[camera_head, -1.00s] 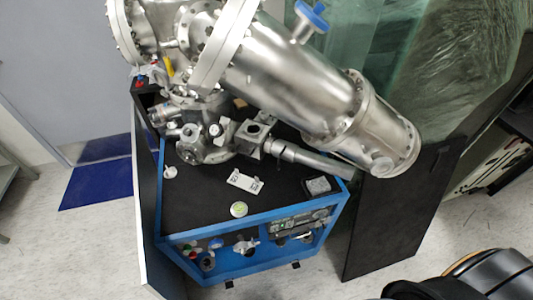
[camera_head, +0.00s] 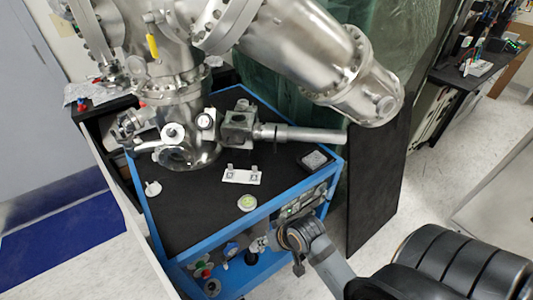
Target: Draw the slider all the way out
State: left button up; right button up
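The vacuum apparatus is a shiny steel chamber (camera_head: 190,150) standing on a black bench top. A thin steel tube (camera_head: 312,135) sticks out to the right from its square-sided block (camera_head: 238,127). A thicker collar (camera_head: 268,132), which looks like the slider, sits on the tube near the block end. My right gripper (camera_head: 297,258) is dark and small at the end of the arm coming in from the lower right. It is in front of the bench's front panel, below and apart from the tube. I cannot make out its fingers. My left gripper is out of view.
The bench top (camera_head: 200,215) holds a white bracket (camera_head: 242,175), a round green-and-white piece (camera_head: 247,202) and a small dark box (camera_head: 316,160). A large steel cylinder (camera_head: 310,50) hangs above the tube. A black upright panel (camera_head: 378,185) stands right of the bench.

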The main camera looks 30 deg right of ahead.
aim_at(275, 145)
jog(key=w+a+r+m+t+y, duration=0.1)
jog(key=w+a, duration=0.1)
jog(key=w+a+r+m+t+y, duration=0.1)
jog(key=a+r, duration=0.1)
jog(key=w+a+r+m+t+y, duration=0.1)
jog(key=w+a+r, duration=0.1)
jog(key=shift+w+r+m+t, duration=0.15)
jog(key=shift+w+m+t, duration=0.15)
jog(key=shift+w, duration=0.05)
jog(key=w+r+m+t, duration=0.1)
jog(key=r, duration=0.1)
jog(key=w+a+r+m+t+y, duration=0.1)
jog(key=w+m, duration=0.1)
jog(key=shift+w+r+m+t+y, duration=0.15)
jog(key=shift+r+m+t+y, duration=0.15)
jog(key=shift+r+t, duration=0.1)
jog(key=w+d+r+m+t+h, duration=0.65)
jog(key=d+r+m+t, duration=0.2)
jog(key=m, duration=1.15)
jog(key=d+f+m+g+h, duration=0.5)
jog(key=d+m+h, duration=0.45)
jog(key=m, duration=0.45)
jog(key=shift+y, duration=0.5)
jog(key=x, duration=0.4)
jog(key=d+p+x, duration=0.1)
jog(key=x, duration=0.4)
jog(key=shift+d+f, duration=0.1)
grip_shut()
